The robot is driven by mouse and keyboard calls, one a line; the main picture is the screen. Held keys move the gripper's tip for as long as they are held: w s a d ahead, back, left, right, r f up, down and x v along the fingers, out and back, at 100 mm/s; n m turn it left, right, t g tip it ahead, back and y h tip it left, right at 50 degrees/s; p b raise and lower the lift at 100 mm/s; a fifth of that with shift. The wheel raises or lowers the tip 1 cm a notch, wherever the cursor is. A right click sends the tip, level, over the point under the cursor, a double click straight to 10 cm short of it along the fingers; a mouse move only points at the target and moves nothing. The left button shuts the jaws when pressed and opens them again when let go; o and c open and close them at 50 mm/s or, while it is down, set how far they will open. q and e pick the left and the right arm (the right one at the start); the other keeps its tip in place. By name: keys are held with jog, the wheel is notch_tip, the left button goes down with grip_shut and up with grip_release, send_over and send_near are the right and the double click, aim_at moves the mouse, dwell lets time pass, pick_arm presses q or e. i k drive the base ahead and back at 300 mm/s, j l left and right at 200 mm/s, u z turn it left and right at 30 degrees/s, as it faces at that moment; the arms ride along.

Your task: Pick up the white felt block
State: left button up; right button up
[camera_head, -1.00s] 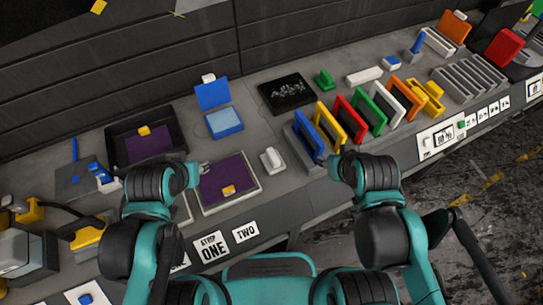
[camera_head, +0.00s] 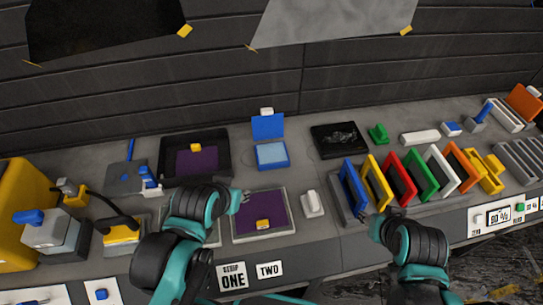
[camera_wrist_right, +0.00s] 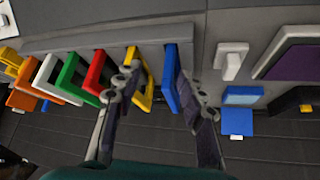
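Two white blocks could be the white felt block, and I cannot tell which is felt. A small upright white block (camera_head: 312,203) stands right of the purple tray, and it also shows in the right wrist view (camera_wrist_right: 231,62). A long flat white block (camera_head: 420,136) lies at the back right. My right gripper (camera_head: 374,216) is in front of the coloured frames, right of the small block.
A rack holds upright frames, including blue (camera_head: 352,187), yellow (camera_head: 377,182) and red (camera_head: 398,180), close to my right gripper. The purple tray (camera_head: 285,233) lies left of the small block. A blue open box (camera_head: 272,154) and black pad (camera_head: 340,139) are behind.

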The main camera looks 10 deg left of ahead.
aim_at(311, 202)
jog(key=l+u, duration=0.45)
jog(key=k+l+u, duration=0.1)
jog(key=l+u, duration=0.15)
jog(key=u, duration=0.15)
jog(key=k+l+u, duration=0.1)
jog(key=l+u, duration=0.2)
jog(key=u, duration=0.15)
